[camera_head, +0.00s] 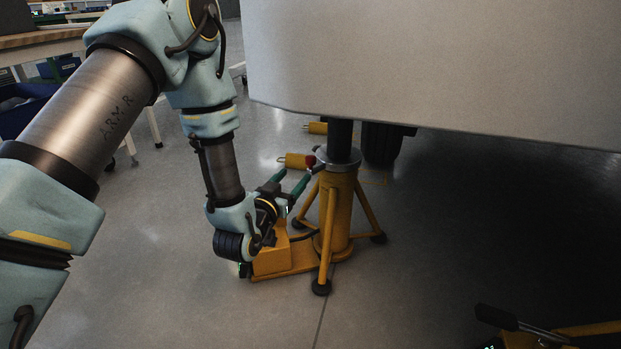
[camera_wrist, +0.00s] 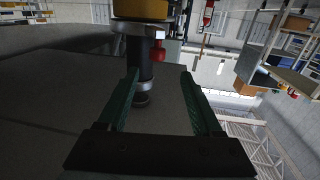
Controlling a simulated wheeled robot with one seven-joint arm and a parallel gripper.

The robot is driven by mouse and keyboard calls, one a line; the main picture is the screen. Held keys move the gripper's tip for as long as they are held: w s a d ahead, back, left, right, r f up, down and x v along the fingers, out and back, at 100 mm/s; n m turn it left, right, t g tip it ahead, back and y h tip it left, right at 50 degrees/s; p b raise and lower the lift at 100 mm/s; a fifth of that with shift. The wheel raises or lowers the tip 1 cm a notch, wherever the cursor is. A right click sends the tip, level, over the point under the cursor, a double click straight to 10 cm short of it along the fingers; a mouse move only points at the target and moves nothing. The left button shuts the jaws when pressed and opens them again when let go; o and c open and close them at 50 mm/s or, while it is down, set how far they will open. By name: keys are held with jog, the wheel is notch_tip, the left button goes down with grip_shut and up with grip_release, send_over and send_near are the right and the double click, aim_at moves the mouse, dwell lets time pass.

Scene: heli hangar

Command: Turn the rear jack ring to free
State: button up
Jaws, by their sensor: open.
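The jack (camera_head: 338,207) is a yellow tripod stand under the pale hull, with a dark post (camera_head: 340,133) rising from it. Its grey ring (camera_head: 338,165) sits at the top of the yellow body, with a red knob (camera_head: 311,160) on the ring's left side. My gripper (camera_head: 299,171) has green fingers and is open just left of the ring, by the knob. In the wrist view, the red knob (camera_wrist: 158,52) shows past the open fingertips of my gripper (camera_wrist: 159,72), and the ring (camera_wrist: 133,27) lies near the top edge. Contact with the knob cannot be told.
The pale hull (camera_head: 430,65) hangs low over the jack. A yellow pump box (camera_head: 271,262) stands at the jack's foot, below my gripper. A dark wheel (camera_head: 383,143) is behind. A black-handled lever (camera_head: 510,320) lies at lower right.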

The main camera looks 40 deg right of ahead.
aim_at(309, 163)
jog(key=b+x, duration=0.1)
jog(key=x, duration=0.4)
jog(key=b+x, duration=0.2)
jog(key=x, duration=0.3)
jog(key=shift+d, duration=0.45)
jog(key=shift+c, duration=0.4)
grip_shut()
jog(key=shift+f, duration=0.1)
dwell(0.4)
